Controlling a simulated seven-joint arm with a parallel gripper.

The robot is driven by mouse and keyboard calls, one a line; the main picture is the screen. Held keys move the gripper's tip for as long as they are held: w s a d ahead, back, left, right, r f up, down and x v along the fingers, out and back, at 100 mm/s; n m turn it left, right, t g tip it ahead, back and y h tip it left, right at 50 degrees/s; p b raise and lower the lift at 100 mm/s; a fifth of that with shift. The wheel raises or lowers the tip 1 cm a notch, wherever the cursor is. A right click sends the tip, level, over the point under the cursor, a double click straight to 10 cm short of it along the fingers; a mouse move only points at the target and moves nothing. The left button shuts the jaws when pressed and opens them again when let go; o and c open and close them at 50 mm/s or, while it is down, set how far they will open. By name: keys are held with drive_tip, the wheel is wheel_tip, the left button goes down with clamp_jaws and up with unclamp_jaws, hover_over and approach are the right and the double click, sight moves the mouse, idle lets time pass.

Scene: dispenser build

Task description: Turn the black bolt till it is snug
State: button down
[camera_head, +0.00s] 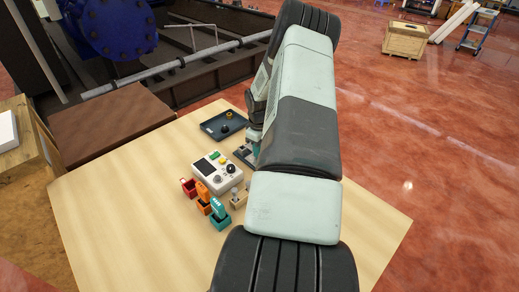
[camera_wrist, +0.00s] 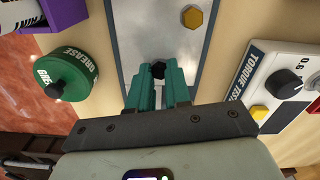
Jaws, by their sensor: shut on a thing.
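The black bolt (camera_wrist: 158,69) shows its hex head between the tips of my gripper (camera_wrist: 159,84) in the wrist view. My gripper's two teal fingers are shut on it, one on each side. The bolt stands over a grey metal plate (camera_wrist: 140,25); how deep it sits in the plate is hidden by the fingers. A yellow hex bolt (camera_wrist: 192,17) sits on the same plate, just beyond and to the right. In the head view my arm covers most of the plate and the bolt.
A green grease tin (camera_wrist: 68,77) stands left of the plate, with a purple box (camera_wrist: 62,14) behind it. A white torque tester (camera_wrist: 277,80) is on the right. In the head view, a dark tray (camera_head: 208,128) and several coloured holders (camera_head: 220,220) share the wooden table (camera_head: 120,215).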

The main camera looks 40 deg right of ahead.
drive_tip(key=m, duration=1)
drive_tip(key=shift+m, duration=2.4)
drive_tip(key=c, duration=1.1)
unclamp_jaws()
drive_tip(key=shift+o, duration=0.2)
wheel_tip(320, 180, up, 11)
